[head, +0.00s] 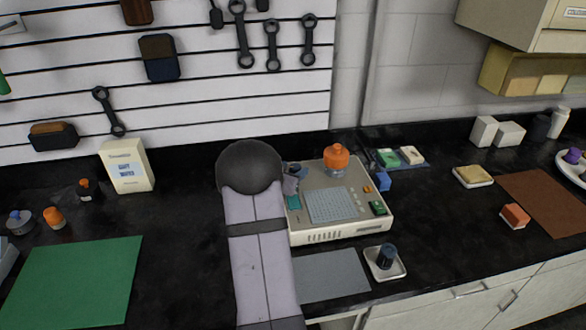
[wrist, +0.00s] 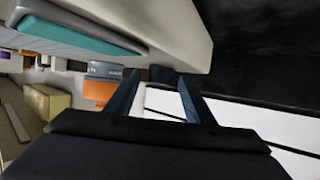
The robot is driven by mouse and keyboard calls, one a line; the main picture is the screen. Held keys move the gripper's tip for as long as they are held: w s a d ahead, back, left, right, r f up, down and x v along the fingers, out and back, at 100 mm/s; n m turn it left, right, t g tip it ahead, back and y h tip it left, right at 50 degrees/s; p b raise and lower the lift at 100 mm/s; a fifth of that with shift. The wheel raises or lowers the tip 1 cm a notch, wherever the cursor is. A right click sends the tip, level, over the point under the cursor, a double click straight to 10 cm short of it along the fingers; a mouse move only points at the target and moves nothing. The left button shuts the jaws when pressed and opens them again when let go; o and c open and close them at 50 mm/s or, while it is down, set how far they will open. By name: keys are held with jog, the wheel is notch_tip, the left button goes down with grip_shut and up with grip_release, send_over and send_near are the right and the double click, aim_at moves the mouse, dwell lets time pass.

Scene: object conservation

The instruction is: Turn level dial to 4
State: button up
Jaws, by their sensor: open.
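A beige console (head: 312,232) stands on the black bench, with a large orange knob (head: 336,160) upright at its back. A teal part (head: 293,202) is at its left front and a green part (head: 378,208) at its right front. No marking that names the level dial, nor its setting, is readable. My gripper (head: 292,176) is at the console's left edge, mostly hidden behind my arm. In the wrist view my gripper (wrist: 160,88) has its two dark blue fingers apart. The teal part (wrist: 85,38) and console side (wrist: 185,25) lie above them. A small dark part (wrist: 161,74) shows between the fingertips; whether they touch it is unclear.
A grey mat (head: 330,276) and a small tray (head: 397,271) holding a dark knob lie in front of the console. A white box (head: 128,168) stands left of my arm. Tools hang on the slatted wall (head: 200,110). The bench between the box and my arm is clear.

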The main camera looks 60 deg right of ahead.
jog(key=shift+d+f, duration=0.1)
jog(key=shift+d, duration=0.2)
jog(key=c, duration=1.1)
jog(key=shift+o, duration=0.2)
jog(key=shift+w+g+p, duration=0.1)
jog(key=shift+g+p, duration=0.2)
jog(key=shift+p, duration=0.25)
